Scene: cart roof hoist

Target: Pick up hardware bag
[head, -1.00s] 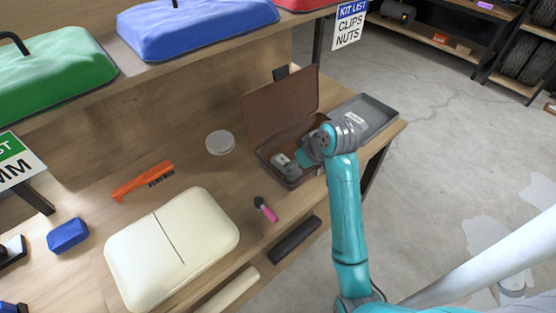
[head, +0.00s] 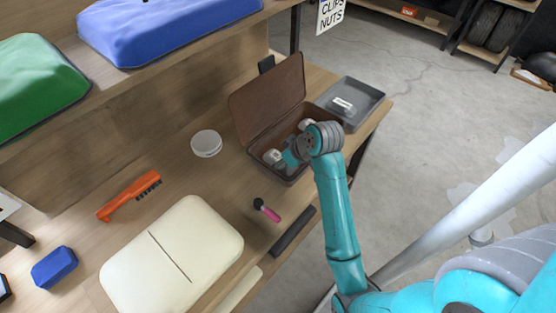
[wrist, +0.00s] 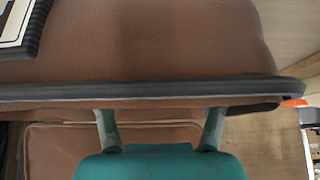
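A small clear bag with a white label (head: 343,105), which looks like the hardware bag, lies in the grey tray (head: 372,92) at the table's far right corner. My gripper (wrist: 160,115) is in the wrist view with its two fingers spread apart and nothing seen between them. In the head view my gripper (head: 283,159) is over the open brown case (head: 291,177), left of the tray and apart from the bag. My wrist hides part of the case's inside. Pale shapes there are too small to tell.
The case's raised brown lid (head: 268,100) stands behind my gripper. A white round tin (head: 206,144), orange brush (head: 128,196), pink-handled tool (head: 267,210), cream case (head: 172,255) and blue block (head: 54,267) lie on the table. A shelf with blue (head: 170,30) and green (head: 38,85) covers overhangs the back.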

